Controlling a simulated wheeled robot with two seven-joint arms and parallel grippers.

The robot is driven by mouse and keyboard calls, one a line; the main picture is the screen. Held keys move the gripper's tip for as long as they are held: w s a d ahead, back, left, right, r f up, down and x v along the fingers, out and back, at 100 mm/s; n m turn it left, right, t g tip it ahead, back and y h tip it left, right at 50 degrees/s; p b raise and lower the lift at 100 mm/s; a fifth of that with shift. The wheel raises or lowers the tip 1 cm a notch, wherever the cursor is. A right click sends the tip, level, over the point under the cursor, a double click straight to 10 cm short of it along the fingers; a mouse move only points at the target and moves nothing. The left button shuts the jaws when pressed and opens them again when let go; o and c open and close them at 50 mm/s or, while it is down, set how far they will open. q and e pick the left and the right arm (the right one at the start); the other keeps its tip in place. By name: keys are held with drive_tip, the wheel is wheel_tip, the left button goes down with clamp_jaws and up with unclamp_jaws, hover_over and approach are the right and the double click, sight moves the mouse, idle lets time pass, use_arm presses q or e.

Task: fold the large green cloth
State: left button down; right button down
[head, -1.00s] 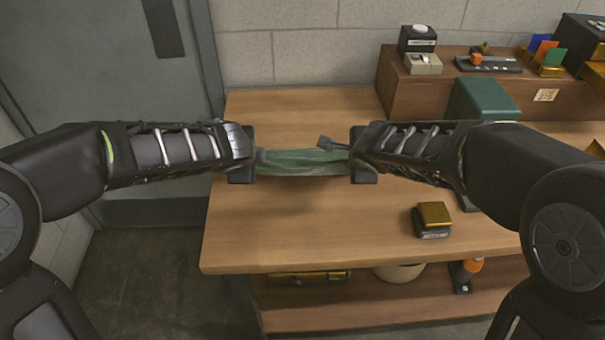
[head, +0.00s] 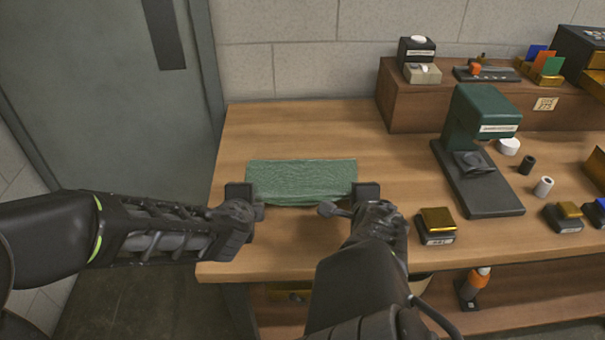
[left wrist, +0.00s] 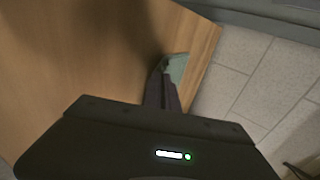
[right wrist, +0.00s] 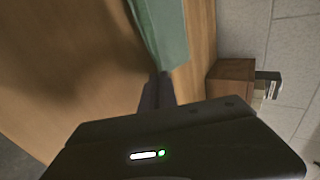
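The large green cloth (head: 300,178) lies as a wide, short rectangle on the left part of the wooden table. Its near edge bows slightly downward between my grippers. My left gripper (head: 259,203) is at the cloth's near left corner, and my right gripper (head: 350,200) is at its near right corner. In the left wrist view the fingers are together, with cloth (left wrist: 178,67) at their tips. In the right wrist view the fingers also look closed, with cloth (right wrist: 163,30) at their tips. The gripped corners are partly hidden by the fingers.
A dark green lamp-like machine (head: 478,150) stands on the table to the right. A black block with a gold top (head: 436,225) sits close to my right arm. A wooden riser (head: 440,97) carries small devices at the back. The table behind the cloth is clear.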

use_arm(q)
drive_tip(key=c, duration=1.3)
unclamp_jaws()
use_arm(e)
drive_tip(key=c, duration=1.3)
unclamp_jaws()
use_arm(q)
drive_tip(key=shift+s+r, duration=0.1)
drive_tip(key=shift+r, duration=0.3)
use_arm(e)
drive_tip(key=shift+s+a+r, duration=0.1)
drive_tip(key=shift+r, duration=0.25)
use_arm(q)
drive_tip(key=s+r, duration=0.4)
drive_tip(key=r, duration=0.1)
drive_tip(key=s+r, duration=0.1)
drive_tip(key=r, duration=0.2)
drive_tip(key=shift+s+r, duration=0.1)
drive_tip(key=shift+s, duration=0.3)
use_arm(e)
drive_tip(key=s+r, duration=0.4)
drive_tip(key=r, duration=0.1)
drive_tip(key=s+r, duration=0.1)
drive_tip(key=r, duration=0.2)
drive_tip(key=shift+s+r, duration=0.1)
drive_tip(key=shift+s, duration=0.3)
